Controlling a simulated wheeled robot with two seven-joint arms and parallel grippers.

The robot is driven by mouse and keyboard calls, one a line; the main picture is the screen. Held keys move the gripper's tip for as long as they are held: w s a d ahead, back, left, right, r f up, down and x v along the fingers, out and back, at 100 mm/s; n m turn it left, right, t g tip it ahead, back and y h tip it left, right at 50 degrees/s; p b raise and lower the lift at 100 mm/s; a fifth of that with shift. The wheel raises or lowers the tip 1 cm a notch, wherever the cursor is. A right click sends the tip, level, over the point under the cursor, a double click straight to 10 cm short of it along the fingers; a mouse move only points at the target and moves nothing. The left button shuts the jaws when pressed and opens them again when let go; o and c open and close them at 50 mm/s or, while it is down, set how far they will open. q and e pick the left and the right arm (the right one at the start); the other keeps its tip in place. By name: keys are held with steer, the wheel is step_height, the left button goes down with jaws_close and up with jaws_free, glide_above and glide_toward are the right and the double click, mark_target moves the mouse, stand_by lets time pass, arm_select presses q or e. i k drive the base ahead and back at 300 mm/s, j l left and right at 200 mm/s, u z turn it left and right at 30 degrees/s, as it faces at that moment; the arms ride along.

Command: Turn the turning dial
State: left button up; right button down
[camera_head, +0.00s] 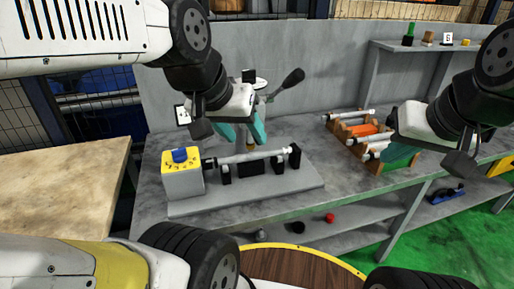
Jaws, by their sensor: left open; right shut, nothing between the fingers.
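The turning dial is a blue knob (180,155) on the yellow, marked top of a small grey box (183,183), at the left end of the grinder on the grey bench. My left gripper (244,132) has teal fingers spread apart. It appears above and to the right of the dial, over the grinder's bar, and holds nothing. It does not touch the dial. My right gripper (399,159) is far to the right, in front of the rack of rods. Its teal fingers are partly hidden by its own body, and it is shut and empty.
The grinder's bar (247,157) lies across black supports beside the dial box. A black-handled lever (289,81) rises behind it. A wooden rack (347,131) with rods stands to the right. A wooden table (58,188) is at the left. The bench in front of the rack is clear.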

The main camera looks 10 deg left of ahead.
mark_target(179, 155)
steer(key=u, duration=1.35)
